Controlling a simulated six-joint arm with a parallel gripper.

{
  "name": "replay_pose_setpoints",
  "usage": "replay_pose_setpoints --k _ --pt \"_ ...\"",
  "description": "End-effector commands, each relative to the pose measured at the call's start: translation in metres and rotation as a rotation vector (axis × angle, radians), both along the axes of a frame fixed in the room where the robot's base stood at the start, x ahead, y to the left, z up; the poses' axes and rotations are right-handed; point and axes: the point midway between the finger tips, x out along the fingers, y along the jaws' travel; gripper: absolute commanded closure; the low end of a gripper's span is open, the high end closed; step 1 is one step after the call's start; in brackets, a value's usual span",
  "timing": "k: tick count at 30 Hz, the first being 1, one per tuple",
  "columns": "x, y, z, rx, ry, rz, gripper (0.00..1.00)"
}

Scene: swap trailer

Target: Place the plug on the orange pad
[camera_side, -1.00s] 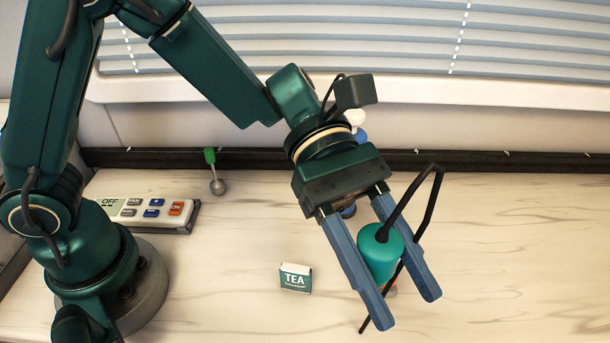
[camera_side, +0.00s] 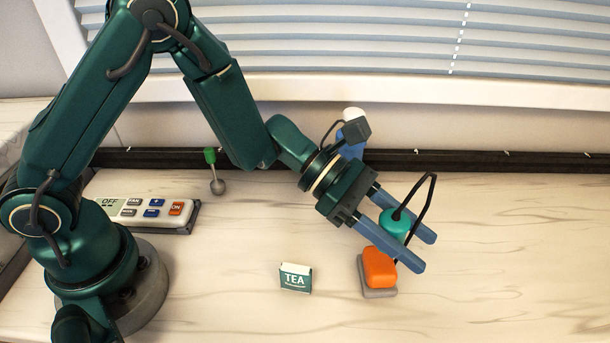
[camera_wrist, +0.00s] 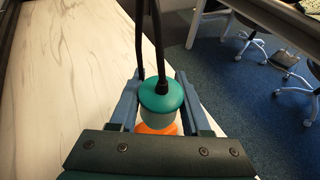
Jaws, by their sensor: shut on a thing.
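The plug (camera_side: 398,225) is a teal rounded body with a black cable looping up from its top. It also shows in the wrist view (camera_wrist: 160,98), between the blue fingers. My gripper (camera_side: 424,252) is shut on the plug. The orange pad (camera_side: 379,267) sits on a grey base on the worktop, just in front of the near finger in the side view. In the wrist view, part of the orange pad (camera_wrist: 158,129) shows past the plug's lower end. The plug's underside is hidden, and I cannot tell whether it touches anything.
A small TEA box (camera_side: 295,278) stands left of the pad. A remote-like panel (camera_side: 146,211) and a green-handled item with a metal ball (camera_side: 212,172) lie farther left. A white-and-blue object (camera_side: 353,130) stands behind my wrist. The worktop's right side is clear.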

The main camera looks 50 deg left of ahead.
Motion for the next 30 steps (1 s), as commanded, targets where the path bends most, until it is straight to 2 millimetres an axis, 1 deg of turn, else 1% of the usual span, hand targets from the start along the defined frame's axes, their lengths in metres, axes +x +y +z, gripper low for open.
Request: replay_pose_setpoints --k 3,8,20,21,23,30 --pt "-0.001 0.0 -0.018 0.002 0.005 0.0 1.0" --pt "-0.001 0.0 -0.033 0.0 0.003 -0.001 1.0" --pt "-0.001 0.0 -0.037 0.0 0.001 -0.002 1.0" --pt "-0.001 0.0 -0.037 0.0 0.001 -0.002 0.45" --pt "0.0 0.0 -0.037 0.0 0.0 -0.002 0.23" --pt "-0.001 0.0 -0.036 0.0 0.0 -0.002 0.23"
